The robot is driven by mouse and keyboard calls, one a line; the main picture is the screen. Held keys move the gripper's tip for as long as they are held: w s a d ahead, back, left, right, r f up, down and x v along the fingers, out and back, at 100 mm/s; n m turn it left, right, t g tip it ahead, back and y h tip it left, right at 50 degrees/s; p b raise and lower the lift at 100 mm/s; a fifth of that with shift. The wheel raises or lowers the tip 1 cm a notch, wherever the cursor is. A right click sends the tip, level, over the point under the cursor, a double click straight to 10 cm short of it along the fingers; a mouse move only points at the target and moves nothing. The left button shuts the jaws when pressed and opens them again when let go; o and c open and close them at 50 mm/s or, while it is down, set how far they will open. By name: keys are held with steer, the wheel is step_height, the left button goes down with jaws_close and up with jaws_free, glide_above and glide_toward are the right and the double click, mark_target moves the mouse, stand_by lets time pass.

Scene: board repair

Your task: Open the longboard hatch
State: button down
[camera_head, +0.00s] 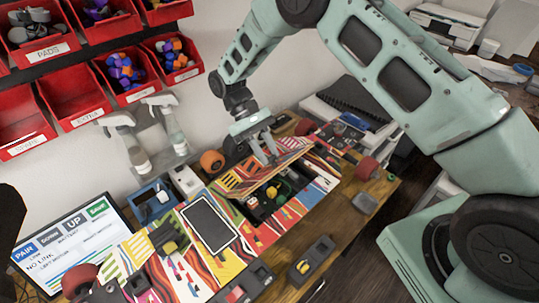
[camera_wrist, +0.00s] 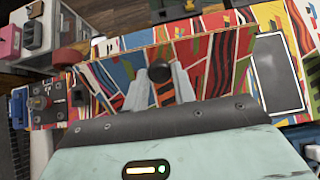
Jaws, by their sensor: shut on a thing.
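The longboard (camera_head: 225,268) lies across the workbench, covered in multicoloured stripes. Its hatch (camera_head: 237,181) is a striped panel, raised and tilted above the board. An open compartment (camera_head: 258,207) with dark parts and coloured wiring shows beneath it. My gripper (camera_head: 268,158) is at the hatch's upper side. In the wrist view the fingers of my gripper (camera_wrist: 160,90) are closed around a round black knob (camera_wrist: 159,71) on the striped hatch (camera_wrist: 212,62). The hatch's inner side and hinge are hidden in the wrist view.
A dark flat panel (camera_head: 209,223) lies on the board beside the compartment. Orange-red wheels (camera_head: 367,169) stick out at the board's edges. A monitor (camera_head: 72,252), spray bottles (camera_head: 165,122) and red parts bins (camera_head: 72,95) are to the left. Small tools lie along the front edge.

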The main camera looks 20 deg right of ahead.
steer(key=shift+w+a, duration=0.1)
steer(key=shift+w, duration=0.1)
stand_by(0.3)
steer(key=c, duration=1.1)
jaws_free()
step_height(320, 180, up, 10)
steer(key=b, duration=0.3)
